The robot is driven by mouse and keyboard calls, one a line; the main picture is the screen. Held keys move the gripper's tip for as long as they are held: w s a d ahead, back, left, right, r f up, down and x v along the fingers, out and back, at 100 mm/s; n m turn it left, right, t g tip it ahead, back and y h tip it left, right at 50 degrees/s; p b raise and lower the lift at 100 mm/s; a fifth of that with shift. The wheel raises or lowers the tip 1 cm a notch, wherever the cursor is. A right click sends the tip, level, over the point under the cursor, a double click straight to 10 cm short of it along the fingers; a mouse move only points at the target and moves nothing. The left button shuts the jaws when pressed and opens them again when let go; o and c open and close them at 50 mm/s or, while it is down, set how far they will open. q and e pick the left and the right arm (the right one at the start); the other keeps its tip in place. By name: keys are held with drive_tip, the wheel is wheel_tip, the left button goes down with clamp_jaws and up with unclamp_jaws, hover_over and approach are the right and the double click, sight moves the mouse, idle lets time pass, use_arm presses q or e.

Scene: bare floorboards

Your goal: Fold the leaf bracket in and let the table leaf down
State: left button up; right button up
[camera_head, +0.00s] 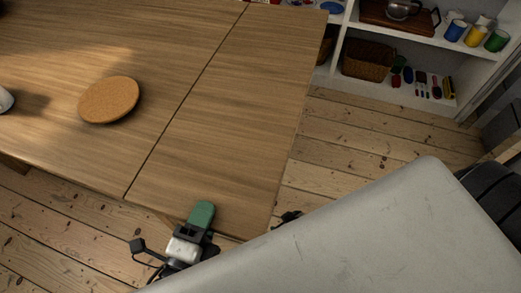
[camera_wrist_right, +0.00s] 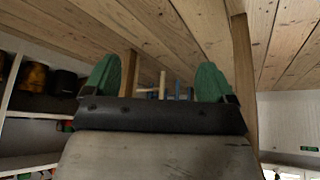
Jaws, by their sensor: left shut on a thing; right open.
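The wooden table leaf (camera_head: 235,120) lies level with the tabletop (camera_head: 150,45), with a dark seam between them. My left gripper (camera_head: 201,217) is at the near edge of the leaf, one green fingertip lying on its top. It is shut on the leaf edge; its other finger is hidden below. My right gripper (camera_wrist_right: 158,80) shows in the right wrist view, its two green fingers wide apart with nothing held between them. Upright wooden bars (camera_wrist_right: 243,70) stand behind these fingers; I cannot tell which, if any, is the leaf bracket. The leaf hides its underside in the head view.
A round cork mat (camera_head: 108,100) lies on the tabletop. A white shelf unit (camera_head: 350,85) with a basket (camera_head: 368,60), cups and small items stands at the back right. Bare floorboards (camera_head: 350,135) are clear between leaf and shelf. My own grey arm link covers the lower right.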

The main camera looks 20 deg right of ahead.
drive_tip(key=shift+o, duration=1)
drive_tip(key=w+r+t+y, duration=0.1)
drive_tip(key=w+r+t, duration=0.5)
drive_tip(key=w+r, duration=0.3)
drive_tip(key=w, duration=0.4)
drive_tip(key=shift+d+t, duration=0.3)
drive_tip(key=shift+t, duration=0.1)
drive_tip(key=w+r+t+y, duration=0.1)
drive_tip(key=w+r+t, duration=0.5)
drive_tip(key=r, duration=0.4)
drive_tip(key=shift+g, duration=0.4)
drive_tip(key=shift+w+a+f, duration=0.1)
drive_tip(key=shift+w+a, duration=0.1)
drive_tip(key=shift+w, duration=1.7)
drive_tip(key=shift+w+a+r, duration=0.1)
drive_tip(key=shift+w+a, duration=0.05)
drive_tip(key=shift+w, duration=1.8)
drive_tip(key=shift+w+a+f, duration=0.1)
drive_tip(key=shift+w+a, duration=0.1)
drive_tip(key=shift+w, duration=1.7)
drive_tip(key=c, duration=1.8)
